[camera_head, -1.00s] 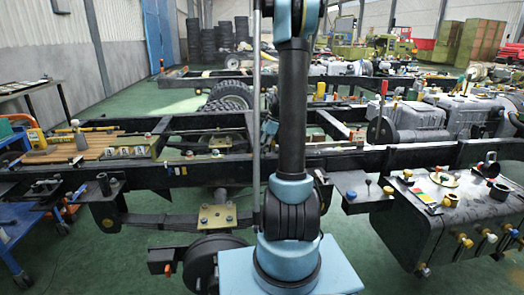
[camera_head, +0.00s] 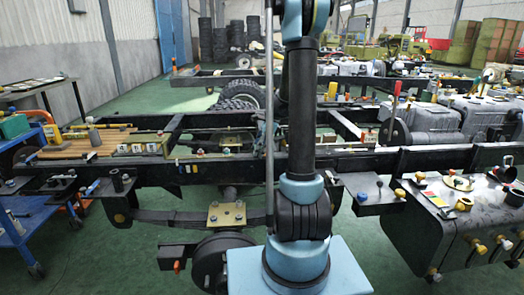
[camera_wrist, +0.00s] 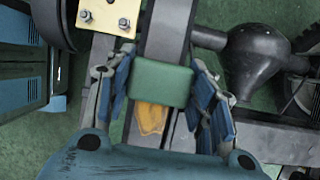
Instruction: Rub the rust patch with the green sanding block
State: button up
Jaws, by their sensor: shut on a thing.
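The green sanding block (camera_wrist: 161,83) is gripped between the two blue-padded fingers of my gripper (camera_wrist: 163,88) in the wrist view. An orange-yellow patch (camera_wrist: 150,118), seemingly the rust patch, shows on the dark chassis rail just below the block in that picture. The block may cover part of the patch. I cannot tell whether the block touches the rail. In the head view my arm's column hides much of the work area, and the block cannot be made out there.
A yellowish bolted plate (camera_head: 226,213) sits on the chassis; it also shows in the wrist view (camera_wrist: 108,15). A blue cart (camera_head: 30,235) stands at left. A black tank (camera_head: 440,225) with small parts on top is at right. Long dark rails cross the view.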

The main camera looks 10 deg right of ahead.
jog(key=shift+a, duration=0.5)
jog(key=shift+w+r, duration=0.1)
jog(key=shift+r, duration=2.85)
jog(key=shift+r, duration=0.1)
jog(key=shift+r, duration=1.4)
